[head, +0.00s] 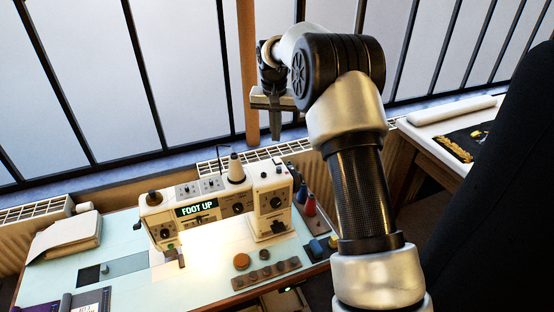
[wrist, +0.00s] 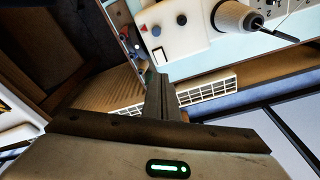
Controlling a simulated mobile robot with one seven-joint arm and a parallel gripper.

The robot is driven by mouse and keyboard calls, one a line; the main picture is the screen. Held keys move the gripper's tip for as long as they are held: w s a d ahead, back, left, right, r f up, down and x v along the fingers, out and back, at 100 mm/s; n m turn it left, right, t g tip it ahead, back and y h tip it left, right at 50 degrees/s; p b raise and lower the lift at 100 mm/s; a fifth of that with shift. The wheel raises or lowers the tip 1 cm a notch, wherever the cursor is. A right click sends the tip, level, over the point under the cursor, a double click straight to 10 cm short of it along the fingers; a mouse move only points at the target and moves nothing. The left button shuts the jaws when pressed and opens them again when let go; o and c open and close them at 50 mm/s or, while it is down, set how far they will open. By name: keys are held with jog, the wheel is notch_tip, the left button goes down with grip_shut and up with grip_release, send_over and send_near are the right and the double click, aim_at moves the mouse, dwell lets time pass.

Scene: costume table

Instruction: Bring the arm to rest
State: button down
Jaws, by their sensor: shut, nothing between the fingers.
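My gripper (head: 275,122) hangs in the air above and behind the sewing machine, in front of the window, in the head view. It points down and its fingers are shut with nothing between them. In the wrist view the fingers (wrist: 162,96) are together, clear of everything around them. My arm rises at the right of the head view and bends over at the top. The white sewing machine (head: 222,208) stands on the pale table (head: 215,255), and its display reads "FOOT UP". Its top and thread spool also show in the wrist view (wrist: 172,22).
Thread cones (head: 310,205) stand right of the machine. A folded cloth (head: 66,236) lies at the left. A tray of round pieces (head: 266,278) sits at the front. A white side table (head: 440,133) and a dark upright shape (head: 505,190) are at the right. Windows and radiators line the back.

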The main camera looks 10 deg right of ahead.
jog(key=s+r+n+t, duration=0.2)
jog(key=s+r, duration=1.5)
jog(key=s, duration=0.2)
jog(key=s+f+n+t, duration=0.1)
jog(key=s+f, duration=0.2)
jog(key=s, duration=1.8)
jog(key=shift+s+f+n+t+y, duration=0.2)
jog(key=shift+s+n+t+y, duration=0.1)
jog(key=shift+s+n+t, duration=0.1)
jog(key=shift+w, duration=0.1)
